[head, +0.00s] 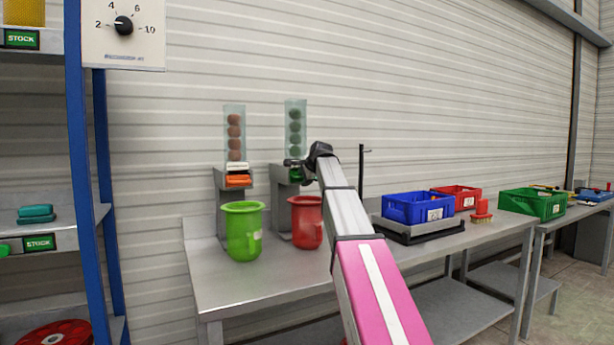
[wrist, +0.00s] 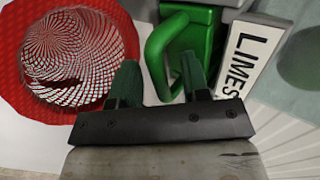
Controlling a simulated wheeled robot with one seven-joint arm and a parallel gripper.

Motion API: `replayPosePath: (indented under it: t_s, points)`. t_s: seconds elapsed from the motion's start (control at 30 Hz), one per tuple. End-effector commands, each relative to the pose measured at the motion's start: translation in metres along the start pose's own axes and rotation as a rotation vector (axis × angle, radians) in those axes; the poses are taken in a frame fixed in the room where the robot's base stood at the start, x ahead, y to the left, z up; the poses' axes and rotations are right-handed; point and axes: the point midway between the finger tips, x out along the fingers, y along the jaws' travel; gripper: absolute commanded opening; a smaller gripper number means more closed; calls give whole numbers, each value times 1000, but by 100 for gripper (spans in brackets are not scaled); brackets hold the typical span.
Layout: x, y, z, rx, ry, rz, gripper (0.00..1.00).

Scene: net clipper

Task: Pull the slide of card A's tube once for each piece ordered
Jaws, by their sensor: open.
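The right tube (head: 295,128) holds several dark green balls. Its green slide (wrist: 195,40) has a loop handle (wrist: 157,55) and a LIMES label (wrist: 244,58) beside it. My gripper (wrist: 160,85) is open, its two fingers on either side of the near part of the handle; I cannot tell whether they touch it. In the head view my gripper (head: 306,165) is at this tube's slide and partly hides it. The left tube (head: 235,132) holds several brown balls above an orange slide (head: 238,181). No card marked A is readable.
A red bucket (head: 306,222) stands under the right tube, and a green bucket (head: 243,232) under the left. In the wrist view the red bucket (wrist: 125,35) shows a net-like inside. A dial panel (head: 124,30) hangs upper left.

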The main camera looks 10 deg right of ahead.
Motion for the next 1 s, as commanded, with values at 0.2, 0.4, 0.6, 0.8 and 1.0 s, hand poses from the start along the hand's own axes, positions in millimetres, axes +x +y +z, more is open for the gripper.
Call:
replayPosePath:
  t_s: [0.2, 0.4, 0.6, 0.8, 1.0]
  points:
    - [1, 0, 0, 0, 0, 0, 43]
    - [1, 0, 0, 0, 0, 0, 0]
    - [0, 1, 0, 0, 0, 0, 0]
    - [-8, 8, 0, 0, 0, 1, 0]
    - [-17, 16, 1, 0, 0, 1, 0]
